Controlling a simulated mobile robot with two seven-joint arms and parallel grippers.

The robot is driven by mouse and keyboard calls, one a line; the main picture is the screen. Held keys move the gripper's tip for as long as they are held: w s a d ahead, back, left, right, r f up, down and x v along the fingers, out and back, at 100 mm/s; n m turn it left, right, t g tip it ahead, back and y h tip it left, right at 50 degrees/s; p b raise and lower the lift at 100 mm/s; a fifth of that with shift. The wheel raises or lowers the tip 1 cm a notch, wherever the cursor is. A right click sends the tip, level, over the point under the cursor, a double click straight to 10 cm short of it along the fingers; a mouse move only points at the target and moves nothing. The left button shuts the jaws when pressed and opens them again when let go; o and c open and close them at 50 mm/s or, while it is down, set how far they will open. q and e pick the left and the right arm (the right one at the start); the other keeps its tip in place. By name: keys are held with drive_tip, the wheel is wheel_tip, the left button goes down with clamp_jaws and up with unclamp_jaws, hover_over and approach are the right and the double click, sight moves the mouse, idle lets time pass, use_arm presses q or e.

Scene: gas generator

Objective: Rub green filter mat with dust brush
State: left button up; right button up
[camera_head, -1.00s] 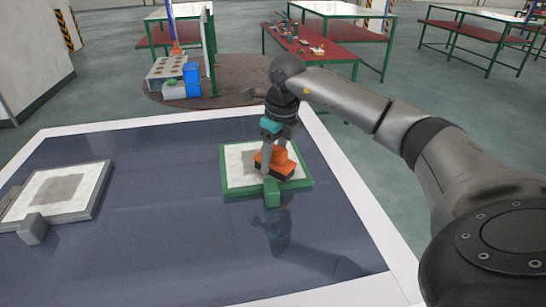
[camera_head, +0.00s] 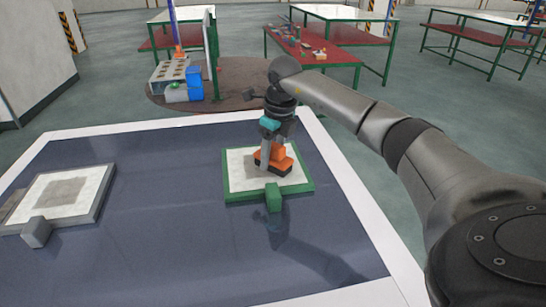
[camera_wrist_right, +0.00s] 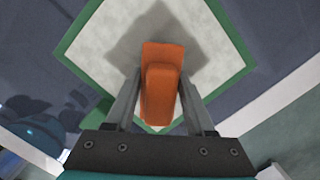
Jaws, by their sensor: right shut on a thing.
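The green filter mat (camera_head: 300,187) lies on the dark blue table top, a white pad with a grey dirty patch inside a green frame with a green handle block at its front. It also shows in the right wrist view (camera_wrist_right: 222,62). The brush's dark underside appears to touch the pad. In the right wrist view the brush (camera_wrist_right: 163,85) sits between both fingers, and the grey patch shows around its far end. My left gripper is not in view.
A grey-framed filter mat (camera_head: 93,207) with a grey patch lies at the left of the same table (camera_head: 160,180). The table between the mats is clear. Behind stand a red-topped bench (camera_head: 335,55) with small items and a blue box (camera_head: 194,82).

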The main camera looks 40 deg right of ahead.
drive_tip(key=shift+w+d+f, duration=0.1)
drive_tip(key=shift+w+d, duration=0.3)
drive_tip(key=shift+w, duration=0.35)
drive_tip(key=shift+w+d+f, duration=0.1)
drive_tip(key=shift+w+d, duration=0.3)
drive_tip(key=shift+w, duration=0.35)
drive_tip(key=shift+w+d+b, duration=0.2)
drive_tip(key=shift+w+d, duration=0.25)
drive_tip(key=shift+w, duration=0.3)
drive_tip(key=shift+w+d+b, duration=0.15)
drive_tip(key=shift+w+d, duration=0.25)
drive_tip(key=shift+w, duration=0.35)
drive_tip(key=shift+a+r, duration=0.1)
